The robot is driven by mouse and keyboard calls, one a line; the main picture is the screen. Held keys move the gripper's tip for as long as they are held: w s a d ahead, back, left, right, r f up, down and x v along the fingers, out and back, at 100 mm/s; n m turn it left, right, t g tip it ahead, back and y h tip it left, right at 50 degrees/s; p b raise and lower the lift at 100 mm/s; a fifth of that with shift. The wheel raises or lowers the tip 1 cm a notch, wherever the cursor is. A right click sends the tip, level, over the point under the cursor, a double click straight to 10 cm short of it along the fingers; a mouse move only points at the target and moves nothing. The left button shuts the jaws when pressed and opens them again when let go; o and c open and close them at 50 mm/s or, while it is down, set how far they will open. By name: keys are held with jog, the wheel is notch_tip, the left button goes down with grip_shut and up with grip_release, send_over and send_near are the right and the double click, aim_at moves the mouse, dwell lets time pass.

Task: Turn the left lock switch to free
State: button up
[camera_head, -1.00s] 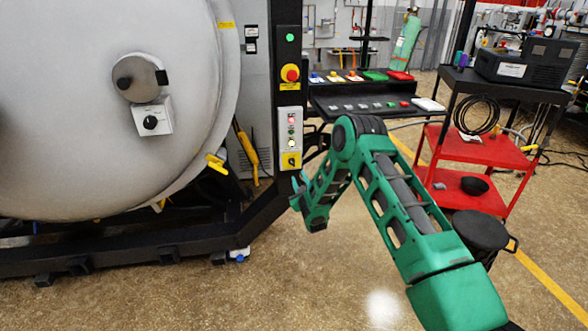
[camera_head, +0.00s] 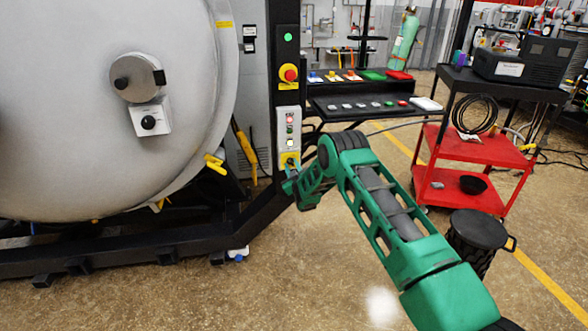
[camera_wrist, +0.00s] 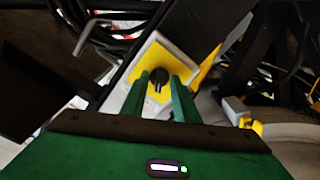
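A rotary switch with a black knob on a yellow plate (camera_head: 291,156) sits at the bottom of the narrow control panel beside the furnace. My gripper's tip covers part of it in the head view. In the wrist view, the black knob (camera_wrist: 158,80) and its yellow plate (camera_wrist: 150,59) show just ahead. My gripper (camera_wrist: 161,77) has its two green fingers apart, one on each side of the knob. I cannot tell whether the fingers touch the knob or the plate. The switch's markings are too small to read.
The round furnace door (camera_head: 60,110) fills the left, with another black knob on a white box (camera_head: 148,121). A red emergency stop (camera_head: 289,74) and small lights sit above the switch. A red cart (camera_head: 470,147) and a black bin (camera_head: 479,225) stand at right.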

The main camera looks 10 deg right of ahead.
grip_shut()
jog(key=shift+d, duration=0.15)
jog(key=m, duration=0.3)
jog(key=shift+m, duration=0.4)
jog(key=m, duration=0.4)
jog(key=shift+m, duration=1.9)
jog(key=shift+f+m, duration=0.1)
jog(key=shift+m, duration=0.2)
